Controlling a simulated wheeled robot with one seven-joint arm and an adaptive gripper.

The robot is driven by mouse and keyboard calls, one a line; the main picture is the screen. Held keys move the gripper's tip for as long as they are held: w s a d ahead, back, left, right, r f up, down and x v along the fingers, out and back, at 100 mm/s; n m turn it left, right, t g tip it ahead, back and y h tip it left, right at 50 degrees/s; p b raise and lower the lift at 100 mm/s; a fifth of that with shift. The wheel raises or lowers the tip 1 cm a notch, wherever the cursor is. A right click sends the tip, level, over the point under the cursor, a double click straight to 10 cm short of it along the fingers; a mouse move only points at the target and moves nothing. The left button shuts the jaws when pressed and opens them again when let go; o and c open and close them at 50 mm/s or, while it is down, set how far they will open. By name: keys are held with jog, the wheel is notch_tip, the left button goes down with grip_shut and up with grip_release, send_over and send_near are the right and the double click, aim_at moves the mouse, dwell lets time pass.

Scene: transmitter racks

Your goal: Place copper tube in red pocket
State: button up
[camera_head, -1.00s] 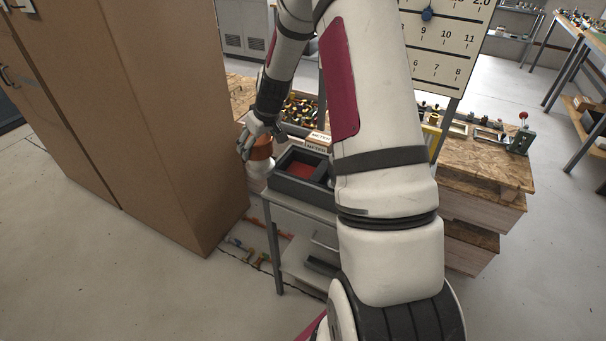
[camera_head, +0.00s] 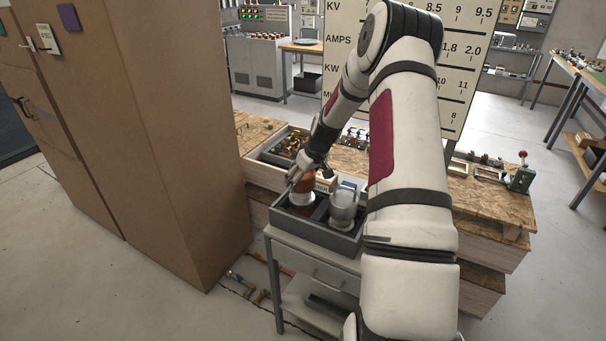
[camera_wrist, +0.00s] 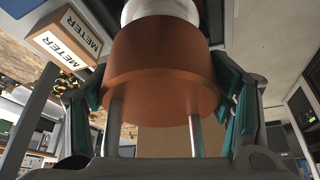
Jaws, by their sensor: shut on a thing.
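The copper tube (camera_head: 303,184), a wide copper-coloured cylinder with a white end, is held in my gripper (camera_head: 303,176). The white end points down over the left compartment of the dark grey tray. In the wrist view, the copper body (camera_wrist: 165,70) fills the space between my gripper's teal-padded fingers (camera_wrist: 165,95), which are shut on it. The red pocket (camera_head: 319,211) is that left compartment, its floor partly hidden by the tube. I cannot tell whether the tube touches the floor.
A silver-grey tube (camera_head: 343,206) stands in the tray's right compartment. A box labelled METER (camera_wrist: 68,38) is close by in the wrist view. A bin of small parts (camera_head: 262,161) lies behind the tray. A tall brown cabinet (camera_head: 165,130) rises at the left.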

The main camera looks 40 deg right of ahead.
jog(key=shift+w+f+p, duration=0.15)
jog(key=shift+f+p, duration=0.15)
jog(key=shift+f, duration=1.9)
jog(key=o, duration=1.9)
jog(key=shift+f, duration=0.2)
jog(key=shift+o, duration=0.2)
